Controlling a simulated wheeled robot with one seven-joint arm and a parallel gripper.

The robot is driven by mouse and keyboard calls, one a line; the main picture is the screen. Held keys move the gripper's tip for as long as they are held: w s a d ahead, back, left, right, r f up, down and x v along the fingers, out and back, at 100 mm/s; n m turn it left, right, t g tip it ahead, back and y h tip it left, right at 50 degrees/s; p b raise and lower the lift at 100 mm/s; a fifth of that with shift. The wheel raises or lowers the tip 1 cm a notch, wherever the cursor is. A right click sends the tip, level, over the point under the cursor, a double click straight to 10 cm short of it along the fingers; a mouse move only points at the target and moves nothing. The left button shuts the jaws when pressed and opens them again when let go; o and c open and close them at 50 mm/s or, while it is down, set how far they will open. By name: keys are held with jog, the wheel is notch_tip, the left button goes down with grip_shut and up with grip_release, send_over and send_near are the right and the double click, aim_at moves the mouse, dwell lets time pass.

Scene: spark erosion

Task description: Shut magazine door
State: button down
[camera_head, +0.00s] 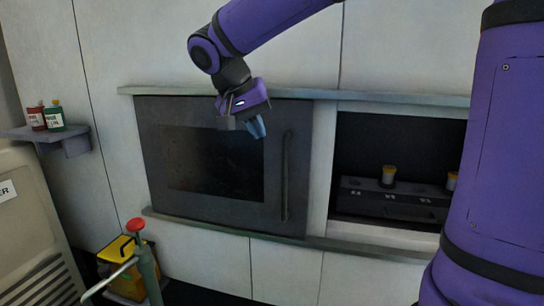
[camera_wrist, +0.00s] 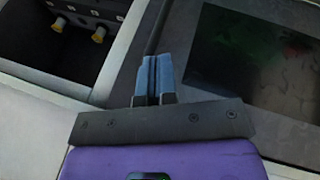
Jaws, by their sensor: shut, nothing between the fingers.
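The magazine door (camera_head: 154,150) is a dark grey panel with a dark window (camera_head: 215,163) and a vertical bar handle (camera_head: 286,178) near its right edge. It sits between an upper rail and a lower rail, left of an uncovered opening (camera_head: 400,140). My gripper (camera_head: 257,128) is in front of the door's upper part, left of the handle; its blue fingers are together and empty. In the wrist view the closed fingers (camera_wrist: 153,63) show against the door (camera_wrist: 190,85), with the opening at the upper left. Contact with the door cannot be told.
Inside the opening are yellow-topped holders (camera_head: 388,175) on a dark rack. The upper rail (camera_head: 400,97) and lower rail (camera_head: 225,229) run along the wall. A shelf (camera_head: 48,134) with two bottles is at left. A yellow box (camera_head: 118,270) and a red-topped post (camera_head: 147,262) stand lower left.

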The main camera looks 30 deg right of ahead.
aim_at(273, 155)
jog(key=w+a+f+m+h, duration=0.1)
jog(key=w+a+m+h, duration=0.15)
jog(key=w, duration=0.45)
jog(key=shift+n+y, duration=0.35)
jog(key=d+f, duration=0.2)
jog(key=d, duration=0.1)
jog(key=s+d+f, duration=0.1)
jog(key=d+f, duration=0.2)
jog(key=s+d+f, duration=0.1)
jog(key=d+f, duration=0.1)
jog(key=f, duration=0.1)
jog(key=shift+d, duration=0.4)
